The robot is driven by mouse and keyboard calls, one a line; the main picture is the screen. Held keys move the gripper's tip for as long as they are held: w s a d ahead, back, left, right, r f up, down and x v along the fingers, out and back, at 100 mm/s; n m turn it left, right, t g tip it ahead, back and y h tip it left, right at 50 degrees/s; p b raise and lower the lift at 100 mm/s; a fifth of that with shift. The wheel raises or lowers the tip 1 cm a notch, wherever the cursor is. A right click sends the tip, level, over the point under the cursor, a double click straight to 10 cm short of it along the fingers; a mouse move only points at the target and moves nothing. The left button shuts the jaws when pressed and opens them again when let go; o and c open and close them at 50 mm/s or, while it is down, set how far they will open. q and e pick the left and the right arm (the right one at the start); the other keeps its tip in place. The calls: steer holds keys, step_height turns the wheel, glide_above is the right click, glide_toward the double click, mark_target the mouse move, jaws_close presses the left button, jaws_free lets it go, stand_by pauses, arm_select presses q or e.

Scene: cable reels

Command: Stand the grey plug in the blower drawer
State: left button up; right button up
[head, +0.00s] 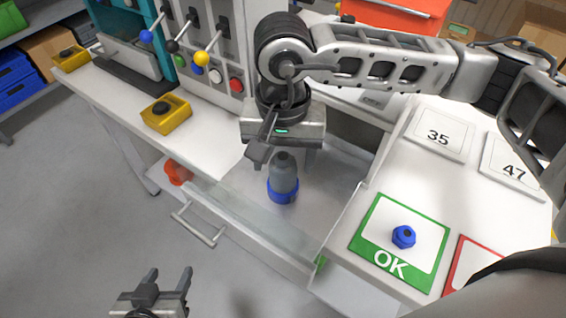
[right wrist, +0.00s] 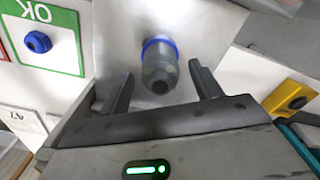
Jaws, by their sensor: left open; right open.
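The grey plug (head: 284,172) with a blue collar (head: 283,193) stands upright on the floor of the open drawer (head: 240,228), collar at the bottom. My right gripper (head: 285,150) is open just above the plug. In the right wrist view the plug (right wrist: 160,72) shows beyond and roughly between the spread fingers (right wrist: 163,85), with clear gaps on both sides. My left gripper (head: 167,278) is open and empty, low over the floor in front of the drawer.
An orange-red object (head: 178,172) is at the drawer's left end. A blue nut (head: 403,236) lies on the green OK card (head: 368,245) on the right worktop. Number cards lie behind it. A yellow button box (head: 166,115) is on the left worktop.

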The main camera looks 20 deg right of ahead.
step_height(320, 180, up, 10)
steer(key=shift+f+b, duration=0.1)
steer(key=shift+b, duration=0.35)
